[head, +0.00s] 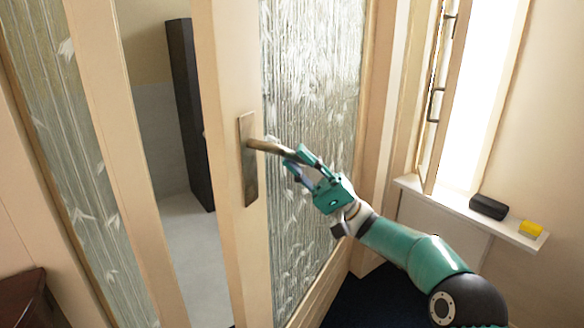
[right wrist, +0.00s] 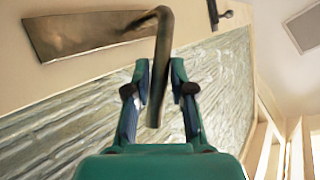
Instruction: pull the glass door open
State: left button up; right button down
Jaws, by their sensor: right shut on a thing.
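The glass door (head: 318,95) has a pale wooden frame and textured, bamboo-patterned glass. It stands partly open, with a gap at its left edge. Its lever handle (head: 268,147) is brass-coloured on a long plate (head: 248,165). My right gripper (head: 293,160) is at the free end of the lever. In the right wrist view the lever (right wrist: 160,65) runs down between the two fingers (right wrist: 158,95), and the gripper is shut on it. The inner ends of the fingers hide little of the lever. My left gripper is in neither view.
Through the gap show a dark tall cabinet (head: 188,110) and a pale floor (head: 195,250). At the right, a window ledge (head: 460,207) holds a black case (head: 488,207) and a yellow block (head: 531,229). A dark brown piece of furniture (head: 28,300) stands at the lower left.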

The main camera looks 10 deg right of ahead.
jog(key=shift+a+f, duration=0.3)
jog(key=shift+f, duration=0.1)
jog(key=c, duration=1.1)
grip_release()
jog(key=shift+r, duration=0.15)
jog(key=v, duration=1.2)
